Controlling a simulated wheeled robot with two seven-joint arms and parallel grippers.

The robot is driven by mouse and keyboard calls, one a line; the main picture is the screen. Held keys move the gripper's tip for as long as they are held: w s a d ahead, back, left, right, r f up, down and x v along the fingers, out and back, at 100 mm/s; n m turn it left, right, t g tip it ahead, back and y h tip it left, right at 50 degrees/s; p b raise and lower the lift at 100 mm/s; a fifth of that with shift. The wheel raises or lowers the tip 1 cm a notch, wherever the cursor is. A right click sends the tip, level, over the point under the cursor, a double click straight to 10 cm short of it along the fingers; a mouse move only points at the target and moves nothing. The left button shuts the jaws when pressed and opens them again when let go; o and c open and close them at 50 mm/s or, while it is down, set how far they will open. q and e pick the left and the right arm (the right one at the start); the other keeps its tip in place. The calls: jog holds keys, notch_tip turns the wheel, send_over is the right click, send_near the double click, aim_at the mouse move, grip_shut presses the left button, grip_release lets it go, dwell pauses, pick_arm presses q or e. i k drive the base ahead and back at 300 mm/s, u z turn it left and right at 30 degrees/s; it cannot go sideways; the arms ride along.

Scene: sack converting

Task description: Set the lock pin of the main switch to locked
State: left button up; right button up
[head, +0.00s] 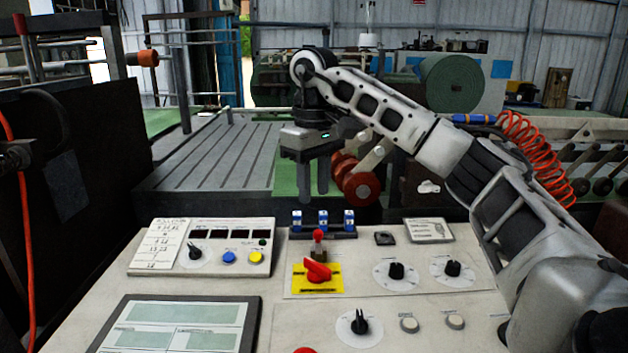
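The main switch (318,271) is a red rotary handle on a yellow plate, on the light sloping panel in the head view. Just behind it stands the lock pin (318,238), with a red knob on top and a darker base. Its exact setting is too small to tell. My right gripper (314,197) points down from the arm that comes in from the right. It appears above and behind the pin, apart from it. Its two fingers show a narrow gap with nothing between them. My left gripper is not in view.
Blue-and-white blocks (323,219) stand in a row just behind the pin. Black knobs (396,271) are to the right. A box with blue and yellow buttons (201,246) is to the left. A framed screen (178,328) lies at the front left.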

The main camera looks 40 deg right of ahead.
aim_at(318, 234)
jog(key=k, duration=1)
